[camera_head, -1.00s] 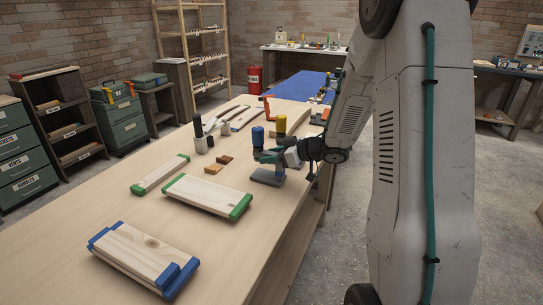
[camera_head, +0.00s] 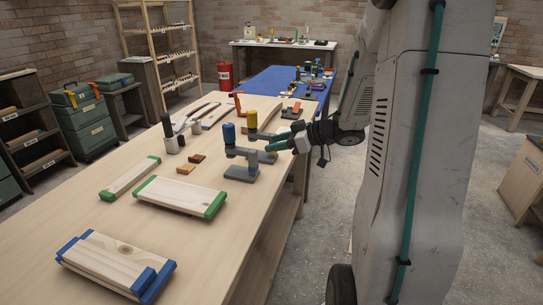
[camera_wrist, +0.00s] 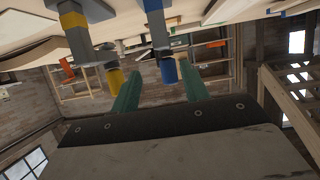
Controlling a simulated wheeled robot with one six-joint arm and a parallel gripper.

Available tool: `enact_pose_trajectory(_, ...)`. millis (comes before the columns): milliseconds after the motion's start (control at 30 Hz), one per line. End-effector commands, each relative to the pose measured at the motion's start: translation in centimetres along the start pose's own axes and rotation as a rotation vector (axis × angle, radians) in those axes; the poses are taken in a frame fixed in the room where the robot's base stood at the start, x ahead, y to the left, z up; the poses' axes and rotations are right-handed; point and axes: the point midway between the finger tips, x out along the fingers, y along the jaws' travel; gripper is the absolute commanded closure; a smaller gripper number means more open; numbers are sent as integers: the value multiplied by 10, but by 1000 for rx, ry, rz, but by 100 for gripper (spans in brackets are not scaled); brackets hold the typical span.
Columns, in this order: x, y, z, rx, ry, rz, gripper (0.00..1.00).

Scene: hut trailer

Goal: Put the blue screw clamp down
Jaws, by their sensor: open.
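The blue screw clamp (camera_head: 230,151) stands upright on its flat grey foot on the wooden workbench (camera_head: 210,240), with its blue cap on top. In the wrist view the blue clamp (camera_wrist: 157,26) appears upside down, beyond and between my fingers. My gripper (camera_head: 269,143) has two green fingers, spread apart and empty, just to the right of the blue clamp. A gap shows between the fingertips and the clamp. A yellow-capped clamp (camera_head: 252,120) stands just behind the blue one; it also shows in the wrist view (camera_wrist: 75,22). My fingers partly cover its lower part.
A green-ended board (camera_head: 180,196) and a blue-ended board (camera_head: 115,262) lie nearer on the bench. Two small brown blocks (camera_head: 190,164) and a dark-handled tool (camera_head: 168,130) are left of the clamps. A blue-topped table (camera_head: 285,82) stands behind. Open floor lies right.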

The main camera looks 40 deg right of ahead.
Motion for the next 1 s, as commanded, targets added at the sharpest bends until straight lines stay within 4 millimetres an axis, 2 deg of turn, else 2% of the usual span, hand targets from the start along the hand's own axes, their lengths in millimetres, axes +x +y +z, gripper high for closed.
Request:
enact_pose_trajectory(133,6,11,-23,-63,-51,145,55)
enact_pose_trajectory(233,6,21,-47,-107,-114,315,55)
enact_pose_trajectory(367,-7,22,-74,-115,-208,531,55)
enact_pose_trajectory(467,-24,11,-86,-80,-289,664,55)
enact_pose_trajectory(567,-43,-11,-90,-15,-378,758,55)
enact_pose_trajectory(667,-62,-44,-86,74,-477,806,55)
enact_pose_trajectory(767,-79,-87,-76,176,-585,804,55)
enact_pose_trajectory(1000,-114,-217,-43,394,-854,599,55)
